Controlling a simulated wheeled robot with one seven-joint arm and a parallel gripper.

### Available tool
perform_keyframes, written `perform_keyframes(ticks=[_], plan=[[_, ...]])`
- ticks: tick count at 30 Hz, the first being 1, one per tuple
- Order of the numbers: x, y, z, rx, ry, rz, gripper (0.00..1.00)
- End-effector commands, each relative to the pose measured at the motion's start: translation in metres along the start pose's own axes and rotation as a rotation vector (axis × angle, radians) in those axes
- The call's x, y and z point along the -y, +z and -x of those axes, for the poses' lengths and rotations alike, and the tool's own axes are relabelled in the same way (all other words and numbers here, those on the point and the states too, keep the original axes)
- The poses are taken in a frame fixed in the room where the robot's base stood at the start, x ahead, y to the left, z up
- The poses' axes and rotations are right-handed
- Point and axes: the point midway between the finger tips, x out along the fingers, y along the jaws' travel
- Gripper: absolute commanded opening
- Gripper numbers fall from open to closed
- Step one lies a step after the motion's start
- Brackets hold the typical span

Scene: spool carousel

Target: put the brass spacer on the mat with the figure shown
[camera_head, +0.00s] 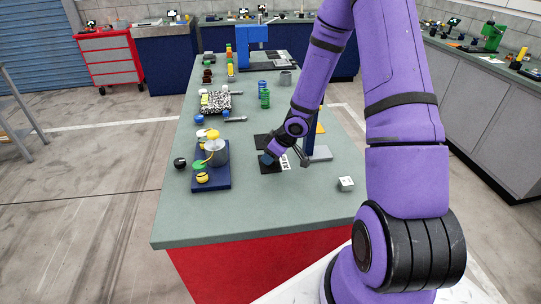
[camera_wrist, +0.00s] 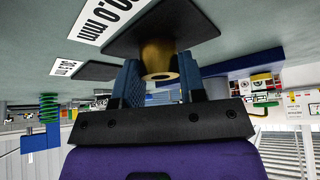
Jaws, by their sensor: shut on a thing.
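The brass spacer (camera_wrist: 157,60) is a hollow ring in the wrist view. My gripper (camera_wrist: 160,80) is shut on it, with a blue finger on either side. The spacer is at a black mat (camera_wrist: 205,25) whose white label (camera_wrist: 108,18) ends in "0.0 mm"; its first part is cut off. I cannot tell whether it touches the mat. A second black mat (camera_wrist: 95,70) has a smaller white label (camera_wrist: 68,67) in mm, hard to read. In the head view my gripper (camera_head: 271,156) is over the nearer black mat (camera_head: 270,168) and hides the spacer.
A blue tray (camera_head: 222,182) with a clear jar and small round parts stands left of the mats. A white cube (camera_head: 345,183) is at the right table edge. A blue upright stand (camera_head: 308,146) rises close right of my gripper. The table front (camera_head: 240,220) is clear.

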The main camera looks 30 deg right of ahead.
Motion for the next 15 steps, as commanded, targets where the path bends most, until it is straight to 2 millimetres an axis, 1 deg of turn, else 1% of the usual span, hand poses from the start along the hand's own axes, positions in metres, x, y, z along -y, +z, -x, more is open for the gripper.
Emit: perform_keyframes(ticks=[5,6,8,9,15], plan=[[0.0003,0.0013,-0.0026,0.000,-0.001,0.000,0.05],[0.0001,0.0012,-0.0022,0.000,-0.001,0.000,0.47],[0.0001,0.0012,-0.0021,0.000,0.000,0.000,0.61],[0.0001,0.0012,-0.0020,0.000,0.000,0.000,0.63],[0.0001,0.0011,-0.0019,0.000,0.000,0.000,0.63]])
